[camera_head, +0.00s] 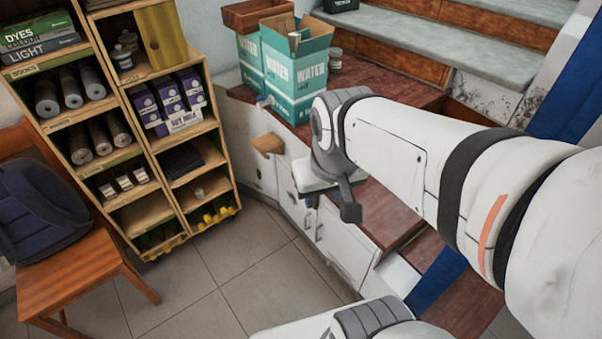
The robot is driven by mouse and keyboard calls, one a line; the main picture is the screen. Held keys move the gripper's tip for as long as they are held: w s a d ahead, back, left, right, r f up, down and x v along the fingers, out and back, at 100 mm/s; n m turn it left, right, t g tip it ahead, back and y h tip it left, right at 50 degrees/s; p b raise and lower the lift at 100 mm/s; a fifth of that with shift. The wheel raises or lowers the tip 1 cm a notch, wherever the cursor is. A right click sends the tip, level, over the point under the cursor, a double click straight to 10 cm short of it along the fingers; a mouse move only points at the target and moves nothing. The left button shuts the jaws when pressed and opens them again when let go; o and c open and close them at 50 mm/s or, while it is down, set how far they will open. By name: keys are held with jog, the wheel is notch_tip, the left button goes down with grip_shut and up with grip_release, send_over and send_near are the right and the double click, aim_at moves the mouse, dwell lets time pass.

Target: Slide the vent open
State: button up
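I cannot make out a vent with certainty in this view. My white and grey arm reaches in from the right, and its wrist is above the wooden-topped white cabinet (255,160) beside the stairs. My gripper (332,200) is at the arm's end, near the cabinet front. It is mostly hidden behind the wrist, so its fingers cannot be told apart. Whether it touches anything is not clear. The arm hides part of the cabinet top and front.
Teal water boxes (297,75) stand on the cabinet's back end. A wooden block (268,143) sticks out from its front. A filled shelf unit (205,130) and a chair (75,275) with a dark backpack (40,210) stand left. Tiled floor (225,260) between is clear.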

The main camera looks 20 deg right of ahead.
jog(key=shift+o, duration=0.4)
jog(key=w+d+f+n+g+h+b, duration=0.3)
jog(key=w+f+b, duration=0.45)
jog(key=f, duration=0.75)
jog(key=w+d+f+n+g+h+b, duration=0.1)
jog(key=w+d+f+n+h+b, duration=0.4)
jog(key=f, duration=1)
jog(key=w+d+f+n+g+h+b, duration=0.1)
jog(key=w+f+n+g+h+b, duration=0.15)
jog(key=w+f+b, duration=1.1)
notch_tip(320, 180, down, 50)
jog(key=s+n+t+h+b, duration=0.2)
jog(key=n+t+h+b, duration=0.4)
jog(key=n+t+b, duration=0.7)
jog(key=w+d+m+g+b, duration=0.1)
jog(key=w+d+g+b, duration=0.1)
jog(key=d, duration=0.5)
jog(key=shift+w+g+b, duration=0.25)
jog(key=shift+g+b, duration=0.1)
jog(key=shift+b, duration=0.4)
